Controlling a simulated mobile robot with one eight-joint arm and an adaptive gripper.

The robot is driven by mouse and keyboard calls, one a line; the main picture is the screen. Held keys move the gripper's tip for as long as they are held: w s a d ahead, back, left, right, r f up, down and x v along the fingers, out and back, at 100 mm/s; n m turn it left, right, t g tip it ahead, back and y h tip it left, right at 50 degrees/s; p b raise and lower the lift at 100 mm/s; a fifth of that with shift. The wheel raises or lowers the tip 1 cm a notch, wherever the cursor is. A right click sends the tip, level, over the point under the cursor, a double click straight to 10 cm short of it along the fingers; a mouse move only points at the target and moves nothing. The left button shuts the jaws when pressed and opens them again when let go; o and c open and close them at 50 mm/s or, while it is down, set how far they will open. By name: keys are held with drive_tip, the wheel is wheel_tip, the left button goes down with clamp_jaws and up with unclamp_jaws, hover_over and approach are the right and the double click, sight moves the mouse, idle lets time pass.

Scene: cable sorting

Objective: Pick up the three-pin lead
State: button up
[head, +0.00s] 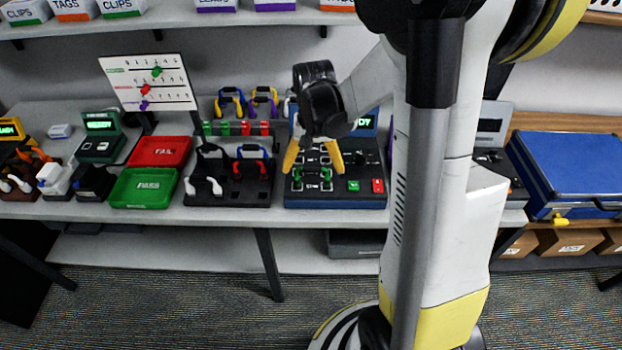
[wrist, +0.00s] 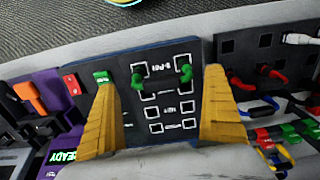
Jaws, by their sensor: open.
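A dark test panel (head: 350,201) with paired white-outlined sockets stands on the bench. A green lead (head: 326,175) sits at its lower left, and its two green ends (wrist: 138,82) show at a socket pair in the wrist view. The printed label between them is too small to read surely, so I cannot tell if this is the three-pin lead. My gripper (head: 314,171) is open above the panel, its yellow fingers apart and empty. In the wrist view the fingers (wrist: 160,78) stand either side of the sockets, with the green ends between and beyond the tips.
A dark rack (head: 229,193) with white, red and blue leads stands left of the panel. Green (head: 142,188) and red (head: 160,151) trays lie farther left. A blue case (head: 570,165) is at the right. Green and red buttons (head: 377,186) sit on the panel's lower right.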

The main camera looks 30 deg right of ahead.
sight(312, 186)
wheel_tip(312, 186, down, 5)
drive_tip(key=shift+a+f+b, duration=0.1)
drive_tip(key=shift+a+b, duration=0.05)
drive_tip(key=shift+b, duration=0.9)
drive_tip(key=c, duration=1.1)
drive_tip(key=shift+o, duration=0.2)
drive_tip(key=shift+r, duration=0.2)
drive_tip(key=shift+r+p, duration=0.35)
drive_tip(key=shift+r, duration=0.15)
drive_tip(key=r, duration=0.1)
drive_tip(key=r+p, duration=0.1)
drive_tip(key=d+r, duration=0.1)
drive_tip(key=r, duration=0.1)
drive_tip(key=shift+s+p, duration=0.35)
drive_tip(key=shift+p, duration=0.05)
drive_tip(key=s+d+r+p, duration=0.5)
drive_tip(key=d+r, duration=0.3)
drive_tip(key=r, duration=0.1)
drive_tip(key=shift+s+d, duration=0.25)
drive_tip(key=shift+d, duration=0.15)
drive_tip(key=shift+f, duration=0.1)
